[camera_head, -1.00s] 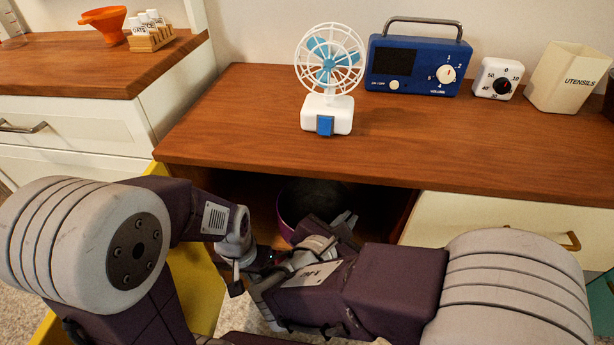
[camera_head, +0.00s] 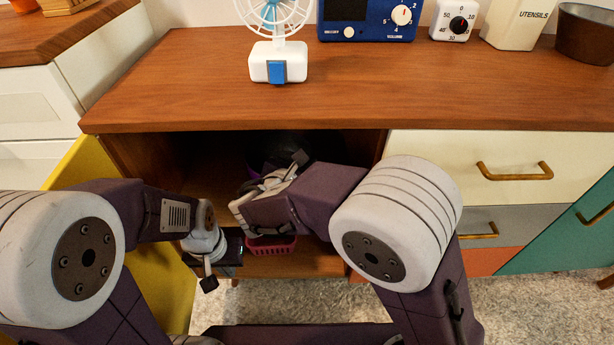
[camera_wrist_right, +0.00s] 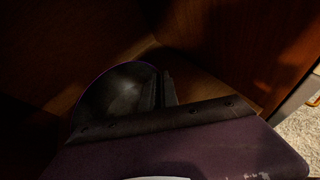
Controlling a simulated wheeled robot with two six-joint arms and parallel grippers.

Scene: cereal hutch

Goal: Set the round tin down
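The round tin, dark inside with a thin purple rim, is in the shadowed cabinet opening under the counter. In the right wrist view the tin (camera_wrist_right: 106,93) is beside the fingers; in the head view only a dark part of it (camera_head: 262,150) shows behind my right gripper (camera_head: 298,160). The right gripper (camera_wrist_right: 160,90) appears closed on the tin's wall, with one finger inside and one outside. Shadow hides whether the tin's base touches the cabinet floor. My left gripper (camera_head: 208,278) is low in front of the cabinet, away from the tin; its fingers are unclear.
The yellow door (camera_head: 165,275) stands open at the left. A pink basket (camera_head: 272,246) is low in the cabinet. The wooden counter (camera_head: 350,100) overhangs the opening and holds a fan (camera_head: 278,60), blue radio (camera_head: 365,22), timer (camera_head: 453,20) and utensils pot (camera_head: 515,22). Closed drawers (camera_head: 480,150) flank the right.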

